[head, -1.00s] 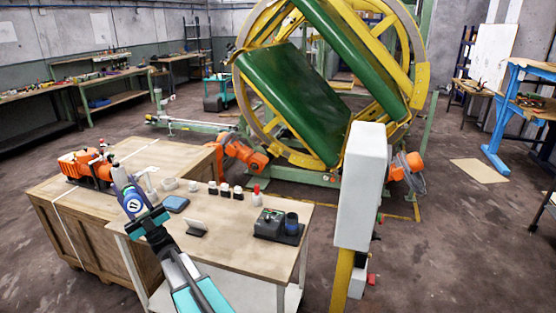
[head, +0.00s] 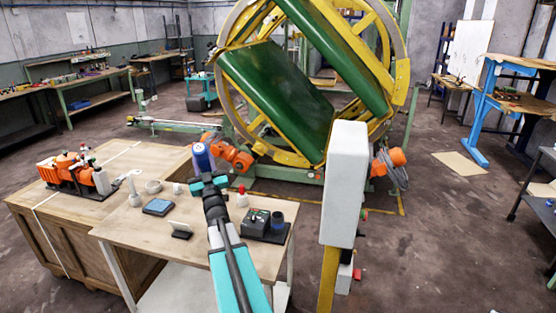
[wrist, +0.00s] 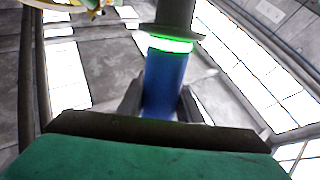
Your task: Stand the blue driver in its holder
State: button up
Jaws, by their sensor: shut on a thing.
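The blue driver (head: 203,157) is held up in my gripper (head: 209,182), above the back edge of the light wooden table in the head view. In the wrist view its blue body (wrist: 165,82) stands between the two dark fingers of my gripper (wrist: 160,106), with a glowing green band and a wide grey collar above.
On the table (head: 150,232) are a blue-screened device (head: 158,207), a small tilted card (head: 181,230) and a red-topped bottle (head: 242,197). A rack of orange tools (head: 68,170) is at the left. A white box on a yellow post (head: 344,185) rises to the right.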

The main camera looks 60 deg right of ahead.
jog(key=s+d+f+m+g, duration=0.2)
jog(key=s+d+m+g, duration=0.1)
jog(key=s+d, duration=0.6)
jog(key=s+d+f+m+g+h, duration=0.1)
jog(key=s+d+f+m+g, duration=0.2)
jog(key=s+d+g, duration=0.3)
jog(key=s+d+p, duration=0.1)
jog(key=s+d, duration=0.3)
jog(key=d, duration=0.1)
jog(key=shift+d+f+g, duration=0.25)
jog(key=shift+d+g, duration=0.05)
jog(key=shift+d, duration=0.05)
jog(key=shift+s+b, duration=0.1)
jog(key=shift+b, duration=0.35)
notch_tip(320, 180, down, 16)
jog(key=b, duration=1.5)
jog(key=shift+f, duration=0.35)
jog(key=o, duration=1.3)
jog(key=shift+f, duration=0.1)
